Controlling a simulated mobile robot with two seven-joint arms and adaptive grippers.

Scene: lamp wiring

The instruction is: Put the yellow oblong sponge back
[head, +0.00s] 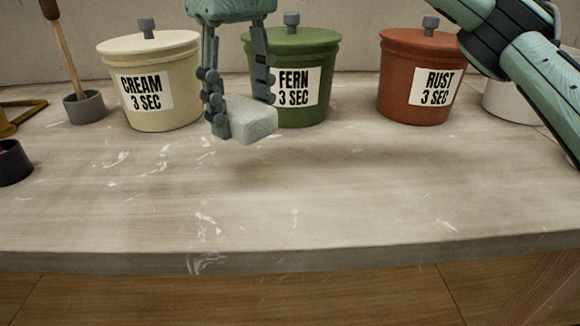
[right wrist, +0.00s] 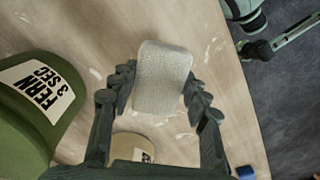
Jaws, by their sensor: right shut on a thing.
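A pale grey-white oblong block (head: 250,118) with rough, sponge-like surfaces is the only sponge-shaped thing I see; no yellow shows on it. My right gripper (head: 238,108) points down and is shut on this block, with a finger on either side. The block is held above the table in front of the gap between the cream and green crocks. In the right wrist view the block (right wrist: 163,78) sits between the two fingers (right wrist: 160,95).
Lidded crocks labelled cream (head: 150,85), fern (head: 298,80) and rust (head: 420,75) stand along the back of the table (head: 330,200). A grey holder (head: 85,107) with a wooden stick and a dark cup (head: 12,163) are at left. The table's front is clear.

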